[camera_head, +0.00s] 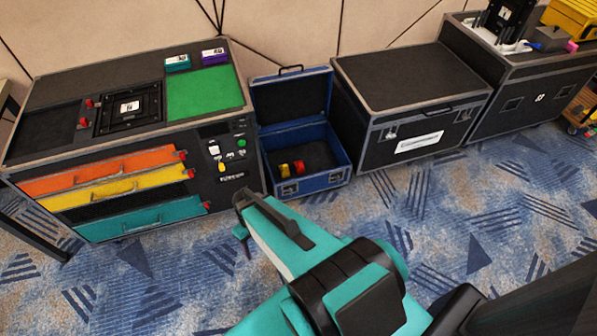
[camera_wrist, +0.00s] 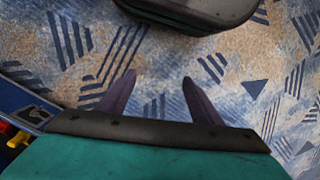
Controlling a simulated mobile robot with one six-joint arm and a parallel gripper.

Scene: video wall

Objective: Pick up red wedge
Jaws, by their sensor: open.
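A small red piece (camera_head: 299,167), which looks like the red wedge, lies in the open blue case (camera_head: 319,184) on the floor, beside a yellow piece (camera_head: 284,170). Its exact shape is too small to tell. In the wrist view the red piece (camera_wrist: 18,139) shows at the far left edge, partly cut off, near a corner of the case (camera_wrist: 28,112). My gripper (camera_wrist: 158,80) is open and empty, with its two dark fingers apart over the patterned carpet. In the head view my gripper's end shows just in front of the case, apart from the red piece.
The case's lid (camera_head: 290,97) stands open at the back. A black cabinet (camera_head: 110,165) with orange, yellow and teal drawers stands left of the case. A closed black trunk (camera_head: 410,90) stands right of it. The carpet (camera_head: 480,220) in front is clear.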

